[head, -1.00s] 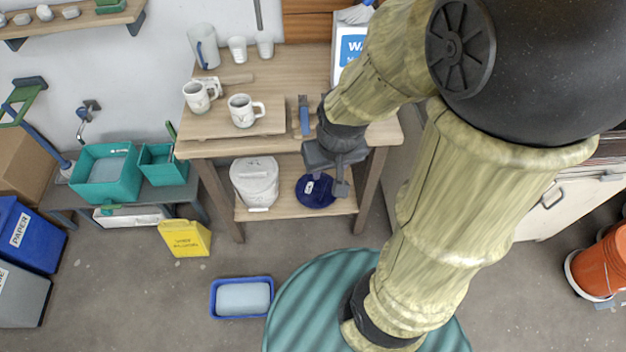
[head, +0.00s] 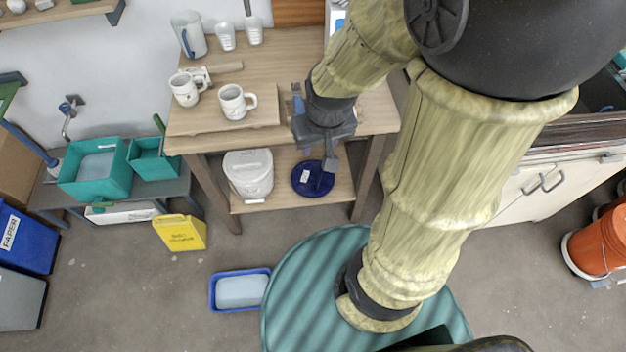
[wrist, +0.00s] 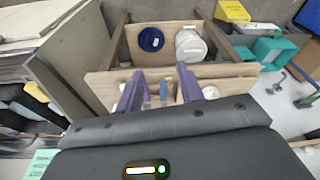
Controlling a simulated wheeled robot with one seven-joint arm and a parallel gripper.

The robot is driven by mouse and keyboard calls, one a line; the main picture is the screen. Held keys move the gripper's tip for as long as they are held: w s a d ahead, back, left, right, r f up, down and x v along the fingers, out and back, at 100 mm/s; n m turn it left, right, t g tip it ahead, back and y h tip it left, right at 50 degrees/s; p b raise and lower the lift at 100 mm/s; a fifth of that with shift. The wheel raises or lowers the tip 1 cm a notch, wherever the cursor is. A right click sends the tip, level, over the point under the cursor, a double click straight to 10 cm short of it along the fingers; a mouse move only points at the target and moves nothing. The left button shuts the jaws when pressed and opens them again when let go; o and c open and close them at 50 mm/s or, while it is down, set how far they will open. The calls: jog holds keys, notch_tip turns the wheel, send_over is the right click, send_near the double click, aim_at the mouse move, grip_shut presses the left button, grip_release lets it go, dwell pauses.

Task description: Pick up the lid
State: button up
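A dark blue round lid (head: 308,184) with a small white label lies on the lower shelf of the wooden bench. It also shows in the wrist view (wrist: 151,39), beyond the fingers. A white bucket (head: 249,174) stands to its left on the same shelf, and it shows in the wrist view (wrist: 190,44) too. The lid appears apart from the fingers.
The bench top (head: 290,75) overhangs the shelf and carries two white mugs (head: 236,102) on a board. Bench legs (head: 368,178) flank the shelf. A yellow container (head: 180,232) and a blue tub (head: 240,290) stand on the floor.

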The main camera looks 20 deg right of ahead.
jog(key=w+d+f+m+h+b, duration=0.1)
jog(key=w+d+f+m+b, duration=0.1)
jog(key=w+f+b, duration=0.8)
jog(key=w+d+f+m+b, duration=0.2)
jog(key=w+f+b, duration=0.8)
jog(key=f+b, duration=1)
jog(key=w+d+f+m+t+h+b, duration=0.1)
jog(key=w+d+f+b, duration=0.5)
jog(key=f, duration=2.7)
jog(key=w+m+b, duration=0.1)
jog(key=w+b, duration=0.4)
jog(key=b, duration=0.4)
jog(key=shift+m+h, duration=0.3)
jog(key=shift+f, duration=0.15)
jog(key=b, duration=0.5)
send_over(317, 181)
notch_tip(317, 181, down, 11)
jog(key=shift+w+f, duration=0.1)
